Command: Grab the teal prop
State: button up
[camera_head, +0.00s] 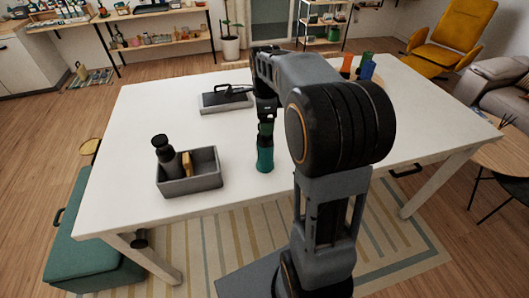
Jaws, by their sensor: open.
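The teal prop (265,158) stands upright on the white table, near its front edge and to the right of the grey tray. It looks like a narrow cylinder with a darker upper part. My gripper (266,120) points straight down at the top of the prop. Its jaws are open, but the fingers are small and dark here. I cannot tell whether they are around the prop's top or just above it. My arm hides part of the table behind and to the right.
A grey tray (190,184) holds a dark bottle (166,157) and a tan brush-like item (187,164). Farther back lies another tray (227,108) with a dark, handled object. Orange, green and blue items (366,69) stand at the back right. The white table (130,120) is otherwise mostly clear.

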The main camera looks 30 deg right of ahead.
aim_at(265, 147)
jog(key=shift+f+p, duration=0.3)
jog(key=shift+f, duration=1.9)
jog(key=shift+c, duration=0.3)
grip_shut()
